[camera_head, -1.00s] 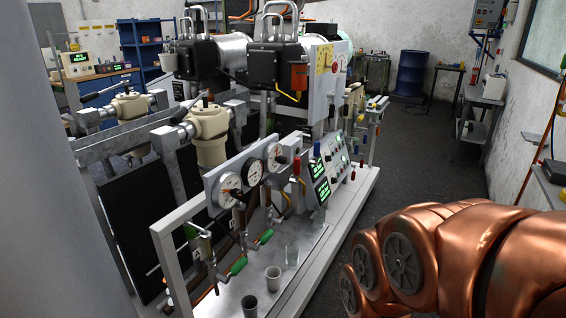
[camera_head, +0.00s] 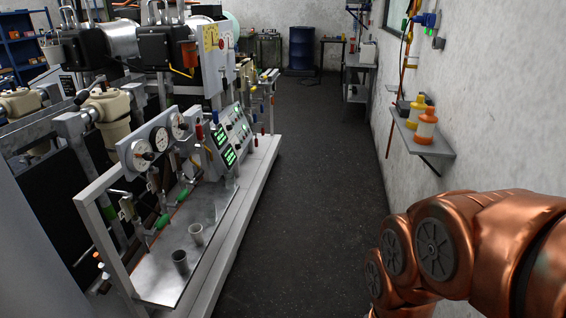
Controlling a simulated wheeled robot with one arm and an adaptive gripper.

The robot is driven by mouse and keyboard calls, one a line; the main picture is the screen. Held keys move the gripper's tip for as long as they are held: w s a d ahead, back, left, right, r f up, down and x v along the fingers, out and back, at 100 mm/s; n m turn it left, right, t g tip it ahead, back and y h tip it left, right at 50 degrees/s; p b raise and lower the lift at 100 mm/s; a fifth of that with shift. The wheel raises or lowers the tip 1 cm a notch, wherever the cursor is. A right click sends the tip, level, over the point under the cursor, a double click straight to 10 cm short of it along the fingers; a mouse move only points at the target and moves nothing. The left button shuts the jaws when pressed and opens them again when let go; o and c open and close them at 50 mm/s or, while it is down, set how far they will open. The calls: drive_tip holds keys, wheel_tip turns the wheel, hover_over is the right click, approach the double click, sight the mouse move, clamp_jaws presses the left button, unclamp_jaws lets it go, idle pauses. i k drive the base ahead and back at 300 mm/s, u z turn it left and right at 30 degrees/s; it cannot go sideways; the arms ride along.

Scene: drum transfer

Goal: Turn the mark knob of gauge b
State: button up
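Three round dial gauges sit in a row on a grey panel (camera_head: 127,153) at the front of the machine rig, left of centre. The near gauge (camera_head: 141,156), the middle gauge (camera_head: 160,139) and the far gauge (camera_head: 179,126) have white faces. The lettering that would tell which is gauge b is too small to read, and a mark knob cannot be made out clearly. My copper-coloured arm fills the lower right, well apart from the gauges across the aisle. My gripper is outside the view.
Green-lit display panels (camera_head: 229,157) stand beyond the gauges. The dark floor aisle (camera_head: 315,200) is clear. A wall shelf (camera_head: 425,143) with bottles juts out at right; a blue drum (camera_head: 302,50) stands at the back.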

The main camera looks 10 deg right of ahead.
sight(183, 126)
drive_tip(key=z, duration=0.8)
drive_tip(key=i, duration=1.7)
drive_tip(key=u, duration=1.15)
drive_tip(key=i, duration=0.75)
drive_tip(key=u, duration=2.25)
